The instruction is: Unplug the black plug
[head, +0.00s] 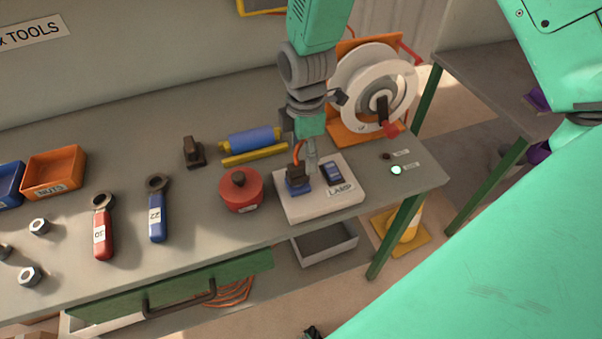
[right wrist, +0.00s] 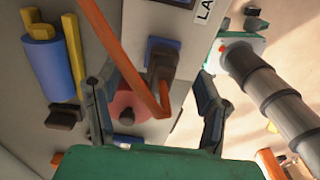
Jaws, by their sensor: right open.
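The black plug (head: 296,175) sits in a blue socket (head: 298,189) on the left part of a white board (head: 318,207) labelled LAMP. An orange cord (right wrist: 130,72) runs from the plug, and it crosses in front of it in the right wrist view. My right gripper (head: 310,158) comes down from above and is just over the plug. In the right wrist view its fingers stand apart, one on each side of the plug (right wrist: 161,72), with no visible grip on it. My left gripper is not clearly seen.
A dark blue switch (head: 331,173) is right of the plug. A red round container (head: 241,191) stands close left. A blue roller (head: 253,139) and a cable reel (head: 372,85) are behind. A lit indicator (head: 396,170) is on the right. Wrenches lie further left.

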